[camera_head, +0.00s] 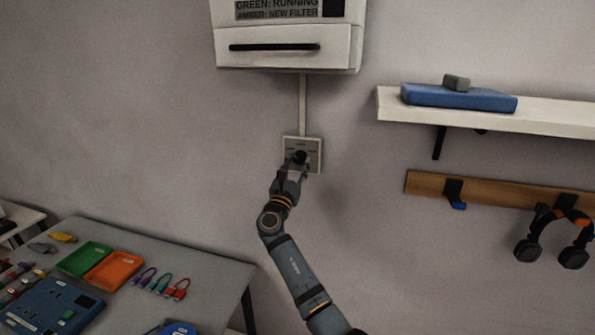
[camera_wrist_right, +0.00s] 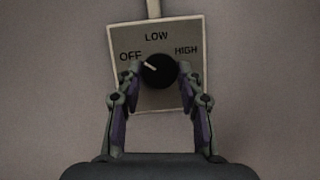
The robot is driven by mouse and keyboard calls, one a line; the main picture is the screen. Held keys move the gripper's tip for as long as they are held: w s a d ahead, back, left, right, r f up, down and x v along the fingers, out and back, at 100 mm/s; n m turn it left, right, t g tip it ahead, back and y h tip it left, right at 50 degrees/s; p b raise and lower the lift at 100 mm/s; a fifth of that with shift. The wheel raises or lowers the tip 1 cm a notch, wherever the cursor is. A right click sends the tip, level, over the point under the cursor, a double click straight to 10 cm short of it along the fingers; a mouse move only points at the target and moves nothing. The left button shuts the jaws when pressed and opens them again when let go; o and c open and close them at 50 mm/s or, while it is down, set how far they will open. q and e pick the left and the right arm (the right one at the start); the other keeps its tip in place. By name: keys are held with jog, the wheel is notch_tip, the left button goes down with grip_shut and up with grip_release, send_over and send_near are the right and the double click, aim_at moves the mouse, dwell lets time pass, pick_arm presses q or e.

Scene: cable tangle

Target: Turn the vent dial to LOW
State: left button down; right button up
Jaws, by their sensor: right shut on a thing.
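The vent dial (camera_head: 300,156) is a black round knob on a pale square plate (camera_head: 316,143) on the wall. In the right wrist view the dial (camera_wrist_right: 159,71) sits below the word LOW, with OFF at its left and HIGH at its right. Its white pointer mark points up-left, toward OFF. My right gripper (camera_wrist_right: 160,76) is shut on the dial, one finger on each side of it. In the head view my right gripper (camera_head: 296,165) reaches up to the plate and covers part of it. My left gripper is not in view.
A white vent unit (camera_head: 285,60) hangs above, joined to the plate by a pale conduit. A shelf (camera_head: 550,111) and a wooden rail with headphones (camera_head: 571,255) are at the right. A grey table (camera_head: 205,262) with trays and cables is at lower left.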

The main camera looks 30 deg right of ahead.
jog(key=m+g+b, duration=0.1)
jog(key=m+b, duration=0.2)
jog(key=m+g+h+b, duration=0.1)
jog(key=m+g+b, duration=0.1)
jog(key=m+b, duration=0.1)
jog(key=m+g+b, duration=0.1)
jog(key=m+b, duration=0.1)
jog(key=b, duration=0.1)
jog(key=shift+w+a+f+m+h+b, duration=0.15)
jog(key=shift+w+f+m+h+b, duration=0.1)
jog(key=shift+m+h+b, duration=0.15)
jog(key=m+g+b, duration=0.1)
jog(key=m+b, duration=0.1)
jog(key=shift+r+m+g, duration=0.15)
jog(key=shift+m+g, duration=0.15)
jog(key=shift+m, duration=0.1)
jog(key=shift+a+r+m+g+b, duration=0.15)
jog(key=shift+m+g+b, duration=0.3)
jog(key=shift+m, duration=0.55)
jog(key=shift+m+y, duration=0.3)
jog(key=o, duration=1.2)
jog(key=shift+r, duration=0.1)
jog(key=shift+c, duration=0.2)
jog(key=v, duration=1.2)
